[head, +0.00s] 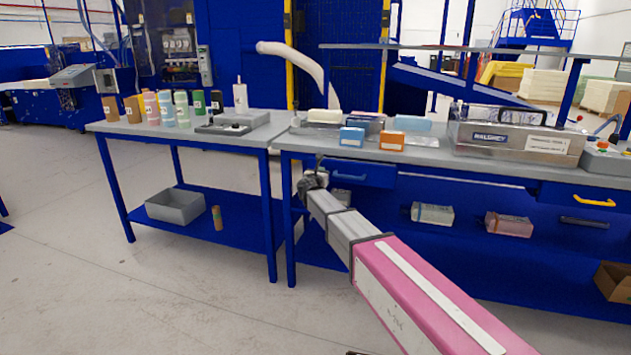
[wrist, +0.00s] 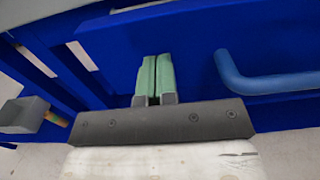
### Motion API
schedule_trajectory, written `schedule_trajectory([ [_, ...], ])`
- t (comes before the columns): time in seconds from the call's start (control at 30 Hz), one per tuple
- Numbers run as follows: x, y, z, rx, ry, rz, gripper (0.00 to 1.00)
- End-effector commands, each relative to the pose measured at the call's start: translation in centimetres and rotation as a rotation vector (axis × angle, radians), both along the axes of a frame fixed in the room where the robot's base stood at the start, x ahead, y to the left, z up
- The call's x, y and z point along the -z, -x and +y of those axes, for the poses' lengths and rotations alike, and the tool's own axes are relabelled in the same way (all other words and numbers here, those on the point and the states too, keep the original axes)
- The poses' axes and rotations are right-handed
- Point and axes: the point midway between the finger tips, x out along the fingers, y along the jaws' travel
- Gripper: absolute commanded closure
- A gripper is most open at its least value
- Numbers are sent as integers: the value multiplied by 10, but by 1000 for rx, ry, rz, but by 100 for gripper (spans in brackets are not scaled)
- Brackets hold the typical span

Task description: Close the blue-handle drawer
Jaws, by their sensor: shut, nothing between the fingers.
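The blue-handle drawer (head: 376,174) is a blue front under the left end of the right-hand workbench. Its blue bar handle (wrist: 265,82) shows large at the right in the wrist view. My gripper (head: 313,178) is at the left end of this drawer, partly covering it in the head view. In the wrist view its two green fingertips (wrist: 155,76) are together and empty, left of the handle and pointing at the blue surface. I cannot tell whether they touch it, or how far out the drawer stands.
A second drawer with a yellow handle (head: 594,202) is at the right of the same bench. The floor in front is clear.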

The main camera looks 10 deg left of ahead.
Motion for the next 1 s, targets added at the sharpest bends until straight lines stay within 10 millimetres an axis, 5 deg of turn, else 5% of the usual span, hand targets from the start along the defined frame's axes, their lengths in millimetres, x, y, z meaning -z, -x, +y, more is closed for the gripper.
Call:
schedule_trajectory([
  [0.1, 0, -26, 0, 2, 0, 0, 100],
  [0.33, 0, -52, -4, 1, 0, 0, 100],
  [1.0, -1, -65, -4, 2, 0, -2, 100],
])
